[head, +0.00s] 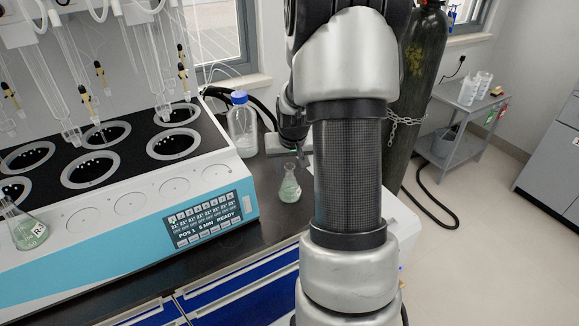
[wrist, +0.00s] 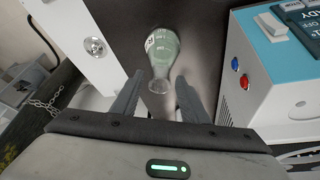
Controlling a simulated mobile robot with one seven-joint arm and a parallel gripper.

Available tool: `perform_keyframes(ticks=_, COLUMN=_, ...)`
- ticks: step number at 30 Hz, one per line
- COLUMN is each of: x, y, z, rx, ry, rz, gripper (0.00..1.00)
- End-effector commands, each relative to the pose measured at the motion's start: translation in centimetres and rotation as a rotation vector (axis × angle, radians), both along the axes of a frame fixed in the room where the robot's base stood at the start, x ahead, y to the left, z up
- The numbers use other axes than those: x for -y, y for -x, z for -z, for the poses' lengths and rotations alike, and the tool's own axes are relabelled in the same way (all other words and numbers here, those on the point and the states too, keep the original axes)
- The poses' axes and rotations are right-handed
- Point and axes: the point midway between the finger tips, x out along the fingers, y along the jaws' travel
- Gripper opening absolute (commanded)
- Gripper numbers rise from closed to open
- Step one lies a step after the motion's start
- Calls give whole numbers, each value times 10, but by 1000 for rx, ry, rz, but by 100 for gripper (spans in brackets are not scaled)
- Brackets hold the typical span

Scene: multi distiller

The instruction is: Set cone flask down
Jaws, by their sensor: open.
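The cone flask (head: 289,189), clear glass with pale green liquid, stands upright on the dark bench top just right of the distiller. In the wrist view the flask (wrist: 162,55) lies ahead of my gripper (wrist: 158,85), its neck toward the gap between the two fingers. The fingers are spread on either side of the neck, with visible space around it. In the head view my gripper (head: 297,152) is just above and behind the flask, mostly hidden by my arm.
The distiller (head: 150,215) with its heating wells fills the left. Another cone flask (head: 27,230) stands at its left front. A blue-capped bottle (head: 241,125) stands behind the cone flask. A gas cylinder (head: 412,95) and grey cart (head: 462,120) are at right.

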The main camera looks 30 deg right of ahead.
Motion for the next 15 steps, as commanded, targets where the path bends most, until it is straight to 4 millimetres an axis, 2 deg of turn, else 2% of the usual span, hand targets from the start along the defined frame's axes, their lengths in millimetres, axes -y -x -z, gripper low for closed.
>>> perform_keyframes(ticks=15, x=-16, y=33, z=-93, rx=4, ry=2, rz=0, gripper=41)
